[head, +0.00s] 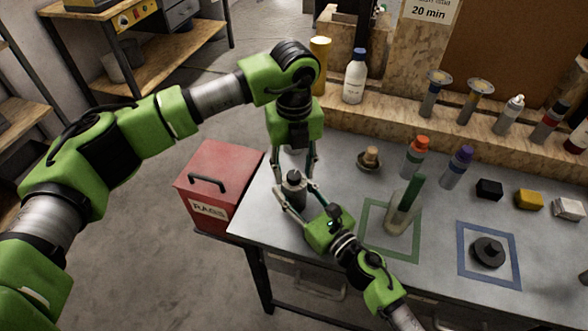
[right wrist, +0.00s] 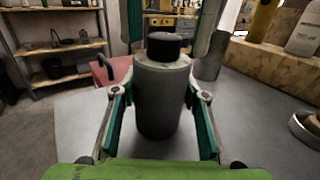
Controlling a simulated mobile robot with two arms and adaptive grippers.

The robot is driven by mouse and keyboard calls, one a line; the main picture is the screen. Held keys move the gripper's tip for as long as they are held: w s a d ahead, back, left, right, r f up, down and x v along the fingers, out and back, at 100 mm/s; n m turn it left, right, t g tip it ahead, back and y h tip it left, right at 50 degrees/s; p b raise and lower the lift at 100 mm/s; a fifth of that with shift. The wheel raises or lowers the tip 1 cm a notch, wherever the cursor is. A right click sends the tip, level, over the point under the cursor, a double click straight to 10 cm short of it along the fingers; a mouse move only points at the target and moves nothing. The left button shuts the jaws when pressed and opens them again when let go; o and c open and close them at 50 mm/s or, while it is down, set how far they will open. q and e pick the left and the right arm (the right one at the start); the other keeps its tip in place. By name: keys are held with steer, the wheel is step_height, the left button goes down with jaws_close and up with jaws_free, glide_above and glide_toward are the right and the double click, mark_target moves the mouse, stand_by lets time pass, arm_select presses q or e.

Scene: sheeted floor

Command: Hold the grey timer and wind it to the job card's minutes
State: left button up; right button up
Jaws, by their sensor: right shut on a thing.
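The grey timer (head: 293,188) is an upright grey cylinder with a black knob on top, near the bench's left end. It also shows in the middle of the right wrist view (right wrist: 160,95), with its black knob (right wrist: 163,46). My right gripper (head: 294,196) comes from the lower right and is shut on the timer's body, one finger on each side. My left gripper (head: 296,175) points down from above, its fingers apart on either side of the knob, with gaps showing in the right wrist view. The job card (head: 430,10) at the top reads "20 min"; its upper line is cut off.
A red rags box (head: 215,180) stands left of the bench (head: 345,160). Right of the grippers are a green-handled tool (head: 405,205) in a green outline, a black disc (head: 488,251) in a blue outline, orange-topped (head: 415,155) and purple-topped (head: 457,167) bottles. A wooden ledge (head: 395,115) runs behind.

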arm_select(q)
steer(key=shift+f, duration=0.3)
steer(key=c, duration=1.1)
steer(key=shift+c, duration=0.2)
steer(key=shift+m, duration=0.3)
